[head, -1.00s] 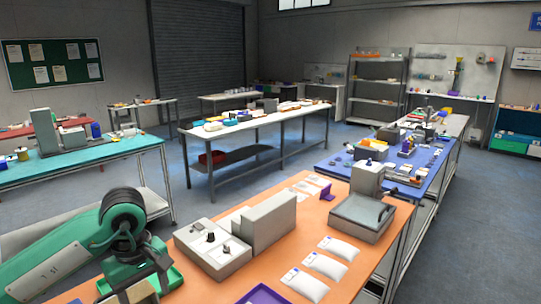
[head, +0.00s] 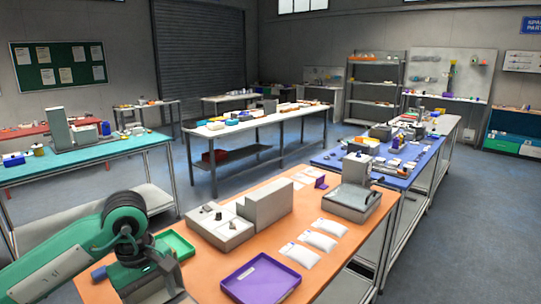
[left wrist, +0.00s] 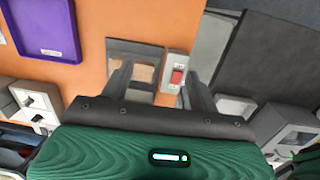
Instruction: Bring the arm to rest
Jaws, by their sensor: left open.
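My left arm comes in from the lower left in the head view. Its wrist hangs over the near left part of the orange table (head: 345,238), by the green tray (head: 178,244). The fingertips are hidden there. In the left wrist view my left gripper (left wrist: 158,80) has its fingers spread with nothing held. A small block with a red switch (left wrist: 177,77) and a grey-framed item with brown patches (left wrist: 143,68) show behind and between the fingers. My right gripper is in neither view.
A purple tray (head: 260,278) lies at the table's front. White packets (head: 319,241), a grey control box (head: 220,231) and a grey scale-like device (head: 352,200) stand beyond it. A blue cylinder end (head: 98,273) shows beside my wrist. Floor is clear at right.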

